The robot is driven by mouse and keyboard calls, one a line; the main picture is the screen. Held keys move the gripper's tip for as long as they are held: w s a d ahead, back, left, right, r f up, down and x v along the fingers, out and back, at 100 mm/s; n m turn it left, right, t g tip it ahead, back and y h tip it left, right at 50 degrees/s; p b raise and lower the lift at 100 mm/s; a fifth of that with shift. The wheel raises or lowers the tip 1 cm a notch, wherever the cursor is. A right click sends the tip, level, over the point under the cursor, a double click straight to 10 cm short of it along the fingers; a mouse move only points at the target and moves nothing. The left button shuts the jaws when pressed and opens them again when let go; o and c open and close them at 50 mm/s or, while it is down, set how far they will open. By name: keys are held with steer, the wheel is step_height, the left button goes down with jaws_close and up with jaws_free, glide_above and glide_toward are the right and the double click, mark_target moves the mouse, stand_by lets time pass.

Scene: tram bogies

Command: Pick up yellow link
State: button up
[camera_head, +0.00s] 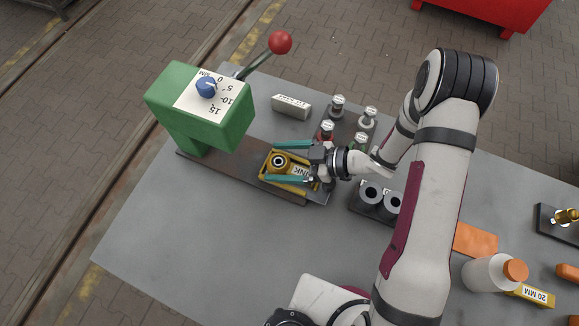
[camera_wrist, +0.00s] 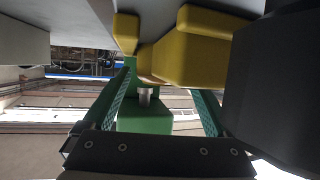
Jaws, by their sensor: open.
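The yellow link (camera_head: 271,168), marked with a white label ending in "NK", lies on the dark plate of the green press. A round brass-coloured bush with a dark centre (camera_head: 280,161) sits at its left end. My gripper (camera_head: 270,161) is open, with one teal finger along the link's far side and the other along its near side. The gripper body hides the link's right end. In the wrist view yellow parts (camera_wrist: 195,60) show close above and between the fingers (camera_wrist: 163,85); I cannot tell whether they touch.
The green press (camera_head: 215,125) with its red-knobbed lever (camera_head: 280,42) stands left of my gripper. A white labelled block (camera_head: 291,106) and several small pegs (camera_head: 337,105) are behind. Dark cylinders (camera_head: 370,195) stand right. The front-left table (camera_head: 190,240) is clear.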

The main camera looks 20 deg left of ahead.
steer(key=shift+s+a+f, duration=0.1)
steer(key=shift+a+f, duration=0.1)
steer(key=shift+a, duration=0.25)
jaws_close()
